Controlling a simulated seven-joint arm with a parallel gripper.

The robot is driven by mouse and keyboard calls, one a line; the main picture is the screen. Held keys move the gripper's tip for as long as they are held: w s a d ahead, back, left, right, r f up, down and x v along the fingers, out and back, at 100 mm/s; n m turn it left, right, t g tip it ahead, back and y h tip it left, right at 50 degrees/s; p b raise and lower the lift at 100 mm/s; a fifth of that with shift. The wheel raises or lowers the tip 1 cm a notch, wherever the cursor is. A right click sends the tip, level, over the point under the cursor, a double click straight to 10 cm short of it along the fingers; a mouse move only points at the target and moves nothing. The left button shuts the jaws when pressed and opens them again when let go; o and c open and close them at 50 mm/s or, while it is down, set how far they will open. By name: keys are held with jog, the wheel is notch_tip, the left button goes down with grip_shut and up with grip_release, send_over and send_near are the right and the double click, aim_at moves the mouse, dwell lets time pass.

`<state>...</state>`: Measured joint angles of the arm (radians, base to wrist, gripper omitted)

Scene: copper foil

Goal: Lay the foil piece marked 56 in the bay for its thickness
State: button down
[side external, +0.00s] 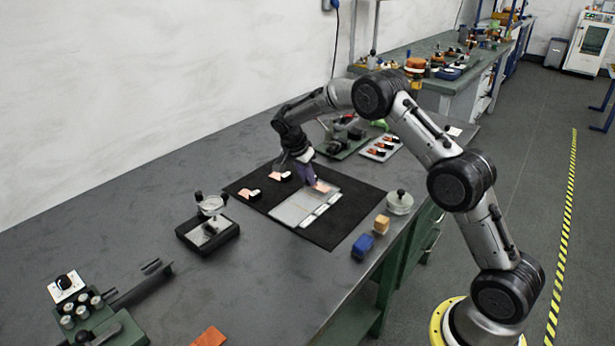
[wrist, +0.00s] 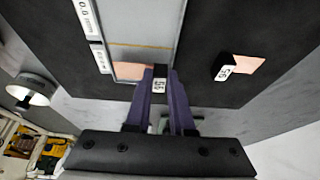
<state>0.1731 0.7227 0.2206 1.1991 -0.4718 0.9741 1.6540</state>
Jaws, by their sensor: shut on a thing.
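My gripper (wrist: 160,72) has purple fingers and is shut on the black tab (wrist: 158,85) of a foil piece. The copper foil (wrist: 130,71) extends left from the tab, over the near end bay of the grey tray (side external: 289,213); I cannot tell whether it touches the floor. The tab's small number is not surely legible. In the side view the gripper (side external: 309,182) is at the tray's far end. Two pieces (side external: 276,175) (side external: 249,193) lie left of the tray.
White thickness labels (wrist: 101,58) line one tray edge. The tray stands on a black mat (side external: 338,227). A dial gauge stand (side external: 208,232) is left, a round lidded pot (side external: 399,202) right, with yellow (side external: 381,224) and blue (side external: 362,246) blocks nearby. The bench front is mostly clear.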

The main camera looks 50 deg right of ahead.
jog(key=shift+f, duration=0.85)
dwell(0.9)
jog(key=c, duration=1.1)
grip_release()
jog(key=shift+r, duration=0.1)
jog(key=shift+r, duration=1.5)
jog(key=o, duration=0.6)
jog(key=shift+c, duration=0.2)
jog(key=shift+r, duration=0.1)
